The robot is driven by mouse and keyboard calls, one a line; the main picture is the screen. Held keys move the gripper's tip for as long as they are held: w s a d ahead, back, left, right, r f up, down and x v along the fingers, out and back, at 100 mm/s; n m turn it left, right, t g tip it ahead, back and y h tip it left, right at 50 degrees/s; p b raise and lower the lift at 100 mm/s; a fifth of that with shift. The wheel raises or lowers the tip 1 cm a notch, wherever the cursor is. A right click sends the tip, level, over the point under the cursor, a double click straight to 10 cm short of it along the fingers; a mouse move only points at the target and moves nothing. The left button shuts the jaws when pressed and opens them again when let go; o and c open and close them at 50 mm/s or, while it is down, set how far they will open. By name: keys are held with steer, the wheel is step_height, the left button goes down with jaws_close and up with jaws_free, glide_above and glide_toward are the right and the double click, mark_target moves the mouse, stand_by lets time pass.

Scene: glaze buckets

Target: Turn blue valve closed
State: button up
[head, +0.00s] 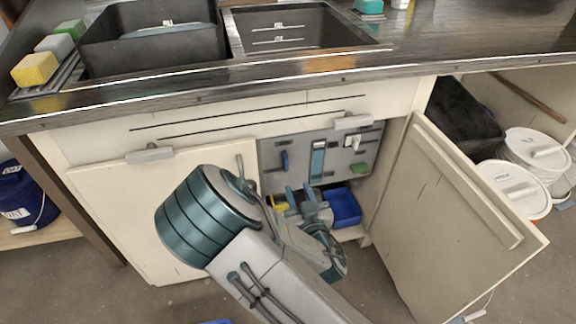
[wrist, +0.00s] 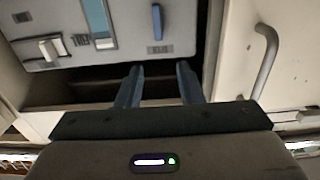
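The blue valve (head: 285,161) is a small upright blue handle at the left of the grey panel inside the open cabinet. In the wrist view the blue valve (wrist: 157,22) stands at the upper right of the panel, also upright. My gripper (head: 299,193) is in front of the panel and shows below the valve in the head view. In the wrist view my gripper (wrist: 158,83) has its two blue-grey fingers apart, with nothing between them. The fingers are clear of the valve.
The grey panel (head: 300,146) also carries a blue slider (head: 317,160), a white switch (head: 352,142) and a green handle (head: 359,168). A blue bin (head: 343,207) sits below. The right door (head: 450,210) stands open; the left door (head: 130,215) is shut, its bar handle (wrist: 264,62) near my gripper.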

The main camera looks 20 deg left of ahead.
mark_target(287, 159)
steer(key=b, duration=0.2)
steer(key=w+b, duration=0.1)
steer(key=b, duration=0.1)
steer(key=shift+w+a+f+b, duration=0.1)
steer(key=shift+a+f+b, duration=0.2)
steer(key=shift+a+b, duration=0.1)
steer(key=shift+w+b, duration=0.15)
steer(key=shift+b, duration=0.75)
steer(key=x, duration=0.3)
steer(key=b+x, duration=0.1)
steer(key=x, duration=0.3)
steer(key=b+x, duration=0.1)
steer(key=x, duration=0.3)
steer(key=shift+w+r, duration=0.1)
steer(key=shift+r, duration=0.15)
jaws_close()
